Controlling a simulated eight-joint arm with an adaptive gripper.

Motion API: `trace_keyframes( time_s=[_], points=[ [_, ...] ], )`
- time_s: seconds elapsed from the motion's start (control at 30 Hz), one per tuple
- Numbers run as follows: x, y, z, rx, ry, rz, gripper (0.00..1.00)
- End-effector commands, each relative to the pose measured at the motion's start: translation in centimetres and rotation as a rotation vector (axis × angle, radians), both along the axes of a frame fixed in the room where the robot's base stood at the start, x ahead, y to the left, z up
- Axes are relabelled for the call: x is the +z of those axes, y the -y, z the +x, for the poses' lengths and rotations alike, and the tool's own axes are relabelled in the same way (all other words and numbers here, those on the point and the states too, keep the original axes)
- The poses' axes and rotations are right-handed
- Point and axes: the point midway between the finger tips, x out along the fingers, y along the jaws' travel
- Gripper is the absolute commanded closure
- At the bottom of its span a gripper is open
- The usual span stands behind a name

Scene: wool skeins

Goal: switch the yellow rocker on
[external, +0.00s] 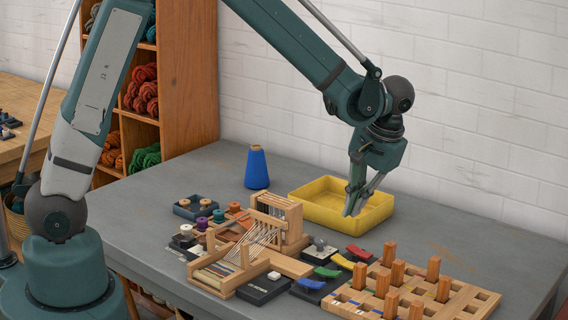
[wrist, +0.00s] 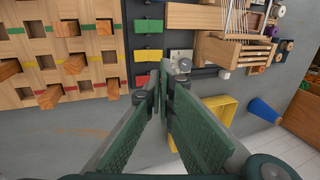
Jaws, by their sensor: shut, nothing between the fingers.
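The yellow rocker (external: 342,261) sits on a dark panel in the external view, in a row between the green rocker (external: 327,272) and the red rocker (external: 359,252). It also shows in the wrist view (wrist: 148,55), above the red rocker (wrist: 141,80). Which way it is tipped is too small to tell. My gripper (external: 350,211) is shut and empty, pointing down above the table, in front of the yellow tray in the picture. In the wrist view the fingertips (wrist: 160,90) are close to the red rocker in the picture, apart from the yellow one.
A blue rocker (external: 307,283) ends the row. A pegboard (external: 455,301) with upright wooden pegs stands right of the panel, a small loom (external: 235,275) left of it. A yellow tray (external: 380,218) and blue cone (external: 256,168) are behind. The table's right rear is clear.

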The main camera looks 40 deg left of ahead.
Motion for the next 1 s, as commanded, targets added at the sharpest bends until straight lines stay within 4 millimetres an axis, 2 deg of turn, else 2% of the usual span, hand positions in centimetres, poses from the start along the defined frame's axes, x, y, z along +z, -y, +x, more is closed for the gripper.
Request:
trace_keyframes(
  time_s=[0.27, 0.7, 1.0],
  points=[
    [-3.1, -1.0, 0.0, 0.001, 0.0, 0.0, 1.0],
    [-9.5, -3.1, 0.0, 0.001, 0.0, 0.0, 1.0],
    [-12.0, -3.9, 0.0, 0.0, 0.0, 0.0, 1.0]
  ],
)
